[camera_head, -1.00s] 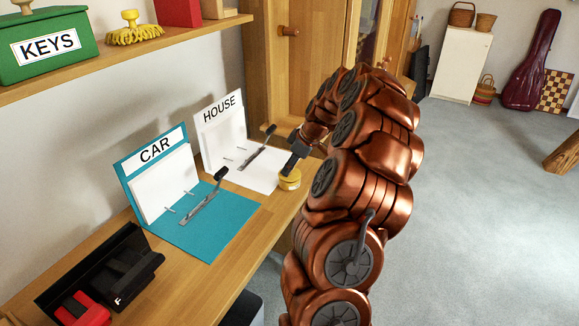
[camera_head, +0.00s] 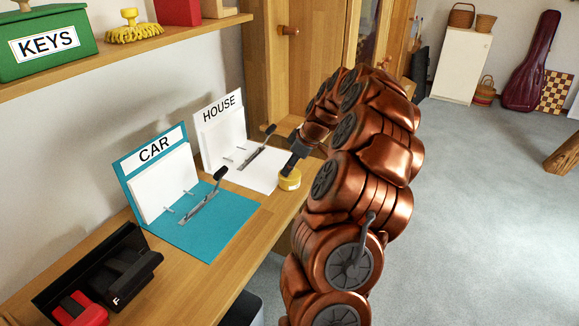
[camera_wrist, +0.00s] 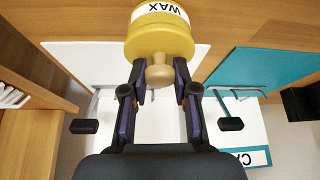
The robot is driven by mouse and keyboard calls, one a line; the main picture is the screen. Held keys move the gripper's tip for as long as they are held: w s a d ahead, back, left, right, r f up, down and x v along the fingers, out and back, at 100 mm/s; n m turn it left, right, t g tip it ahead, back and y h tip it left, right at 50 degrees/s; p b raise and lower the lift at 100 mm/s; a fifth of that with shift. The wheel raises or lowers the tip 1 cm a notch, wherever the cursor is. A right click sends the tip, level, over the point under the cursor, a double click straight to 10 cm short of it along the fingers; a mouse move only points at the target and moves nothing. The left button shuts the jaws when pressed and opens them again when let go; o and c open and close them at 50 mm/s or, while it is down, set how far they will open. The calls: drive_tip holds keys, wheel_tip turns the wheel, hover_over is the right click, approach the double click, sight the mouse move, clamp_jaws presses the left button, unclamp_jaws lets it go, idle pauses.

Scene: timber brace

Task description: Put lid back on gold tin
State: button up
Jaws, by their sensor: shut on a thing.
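The gold tin (camera_head: 289,182) stands on the wooden desk by the front edge of the white HOUSE binder. It also shows in the wrist view (camera_wrist: 160,42), with a white WAX label on its side. The lid is yellow-gold with a round wooden knob (camera_wrist: 158,75). My gripper (camera_wrist: 159,80) is shut on the lid's knob, with one finger on each side. In the head view my gripper (camera_head: 289,166) is directly above the tin. The lid lines up with the tin, but I cannot tell whether it is fully seated.
The white HOUSE binder (camera_head: 262,172) and the teal CAR binder (camera_head: 225,228) lie open left of the tin, with lever arms sticking up. A black hole punch (camera_head: 125,275) and a red item (camera_head: 80,312) are at the near left. A shelf (camera_head: 120,58) hangs above.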

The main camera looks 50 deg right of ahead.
drive_tip(key=shift+b, duration=0.4)
idle(0.4)
drive_tip(key=o, duration=1)
drive_tip(key=shift+o, duration=0.3)
drive_tip(key=o, duration=0.4)
drive_tip(key=shift+o, duration=0.2)
drive_tip(key=shift+r, duration=0.1)
drive_tip(key=shift+r, duration=3.35)
